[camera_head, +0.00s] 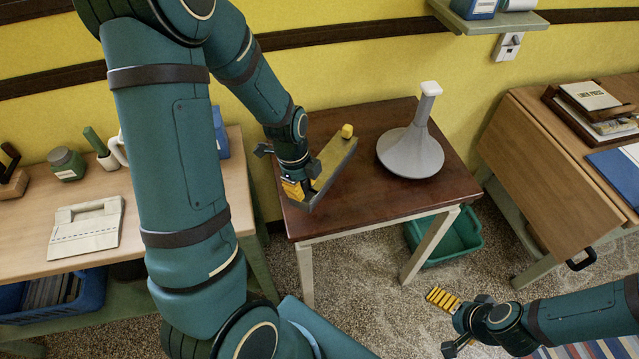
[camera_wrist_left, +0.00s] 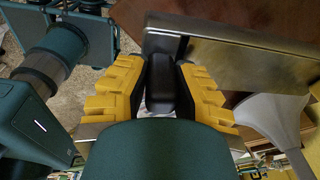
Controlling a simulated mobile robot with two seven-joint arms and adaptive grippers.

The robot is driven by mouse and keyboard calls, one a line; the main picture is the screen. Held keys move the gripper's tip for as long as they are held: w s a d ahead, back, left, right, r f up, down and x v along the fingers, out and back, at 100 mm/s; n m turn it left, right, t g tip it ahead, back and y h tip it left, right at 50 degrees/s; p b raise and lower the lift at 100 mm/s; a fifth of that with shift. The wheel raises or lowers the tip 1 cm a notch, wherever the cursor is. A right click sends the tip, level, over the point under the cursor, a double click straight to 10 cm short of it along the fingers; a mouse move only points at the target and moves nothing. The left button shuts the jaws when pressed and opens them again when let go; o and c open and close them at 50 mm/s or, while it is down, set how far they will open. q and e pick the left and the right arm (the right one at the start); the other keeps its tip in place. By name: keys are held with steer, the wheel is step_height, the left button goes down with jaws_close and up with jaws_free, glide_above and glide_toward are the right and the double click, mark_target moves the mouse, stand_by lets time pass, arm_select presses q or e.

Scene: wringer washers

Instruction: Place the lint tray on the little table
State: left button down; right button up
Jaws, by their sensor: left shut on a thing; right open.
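My left gripper (camera_head: 297,188) is at the tray's near end, by the table's left edge. In the left wrist view the yellow-padded fingers (camera_wrist_left: 160,85) are shut on a dark grip, with the tray's metal side (camera_wrist_left: 245,65) just beyond. My right gripper (camera_head: 442,299) is open and empty, low at the right, over the floor.
A grey cone-shaped agitator (camera_head: 411,152) stands on the little table, right of the tray. A green bin (camera_head: 455,240) is below. A wooden counter (camera_head: 25,220) with jars is at left, and a drop-leaf table (camera_head: 550,170) at right. The table's front right is clear.

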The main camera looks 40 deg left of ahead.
arm_select(q)
step_height(320, 180, down, 6)
steer(key=shift+w+b, duration=0.1)
steer(key=shift+b, duration=0.25)
steer(key=c, duration=0.9)
jaws_free()
steer(key=shift+r, duration=0.15)
steer(key=r, duration=0.4)
steer(key=a+r+p, duration=0.1)
steer(key=r, duration=0.6)
steer(key=shift+s+a+r, duration=0.2)
steer(key=shift+s+r, duration=0.15)
steer(key=d+f+n+h, duration=0.1)
steer(key=d+f+n, duration=0.4)
steer(key=d+n, duration=0.1)
steer(key=s+d+f+n+t, duration=0.1)
steer(key=d+f+n, duration=0.5)
steer(key=d, duration=0.3)
steer(key=s+d+f+n+h, duration=0.1)
steer(key=d+f+n, duration=0.5)
steer(key=d+n, duration=0.1)
steer(key=shift+s+d+f+t+h, duration=0.15)
steer(key=shift+d+f+t+h, duration=0.15)
steer(key=shift+d, duration=0.15)
steer(key=f+b, duration=0.3)
steer(key=f, duration=0.1)
steer(key=f+b, duration=0.2)
steer(key=shift+s+d+f+b, duration=0.15)
steer(key=shift+s+f+b, duration=0.1)
steer(key=shift+b, duration=0.05)
